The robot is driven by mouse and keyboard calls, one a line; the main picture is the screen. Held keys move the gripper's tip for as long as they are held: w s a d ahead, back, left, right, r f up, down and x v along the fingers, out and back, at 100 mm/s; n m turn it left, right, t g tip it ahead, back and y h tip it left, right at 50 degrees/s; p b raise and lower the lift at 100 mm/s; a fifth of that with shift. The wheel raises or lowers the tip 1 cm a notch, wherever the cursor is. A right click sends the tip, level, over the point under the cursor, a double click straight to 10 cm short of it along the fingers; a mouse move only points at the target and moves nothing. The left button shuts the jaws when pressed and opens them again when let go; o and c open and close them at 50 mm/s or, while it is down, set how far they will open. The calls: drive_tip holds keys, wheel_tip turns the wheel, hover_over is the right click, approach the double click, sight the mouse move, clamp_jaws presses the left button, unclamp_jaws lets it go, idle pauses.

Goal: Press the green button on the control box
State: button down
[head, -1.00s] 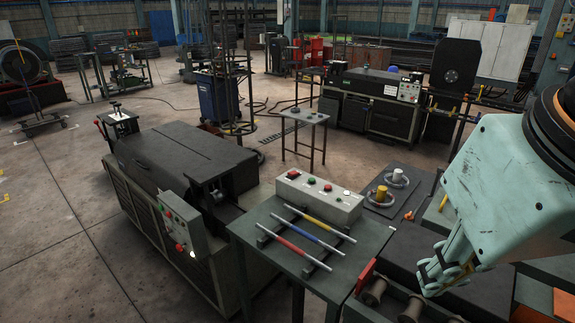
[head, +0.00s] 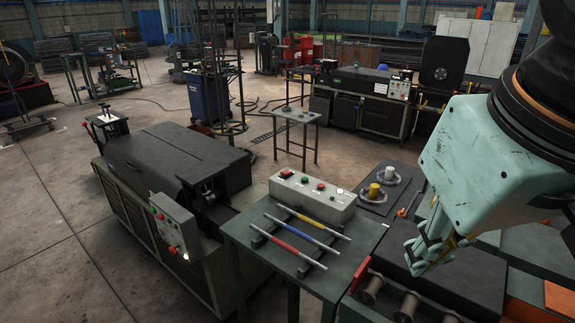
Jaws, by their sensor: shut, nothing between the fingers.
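A pale grey control box (head: 312,205) sits at the back of a small dark table. Its sloped top carries a row of buttons, with a green button (head: 304,180) between two reddish ones and a light one at the right end. My gripper (head: 418,265) is shut and empty, pointing down to the right of the table and apart from the box. Another grey box (head: 172,228), on the machine at left, also has a small green button and red ones.
Red, blue and yellow rods (head: 308,228) lie on a rack in front of the control box. A dark board (head: 375,205) with ring-shaped parts is just right of it. Metal rollers (head: 371,287) lie below my gripper.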

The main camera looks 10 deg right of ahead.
drive_tip(key=w+d+r+n+h, duration=0.1)
drive_tip(key=w+d+r+n, duration=0.15)
drive_tip(key=w, duration=0.85)
drive_tip(key=n+t+h+p, duration=0.25)
drive_tip(key=n+h, duration=0.25)
drive_tip(key=n, duration=1.1)
hover_over(305, 179)
wheel_tip(305, 179, down, 30)
drive_tip(key=shift+s+r+t+b, duration=0.1)
drive_tip(key=shift+r+t+b, duration=0.05)
drive_tip(key=shift+t+b, duration=0.2)
drive_tip(key=shift+f+b, duration=1.45)
drive_tip(key=shift+f, duration=1.6)
drive_tip(key=shift+f+b, duration=1.05)
drive_tip(key=shift+f, duration=0.25)
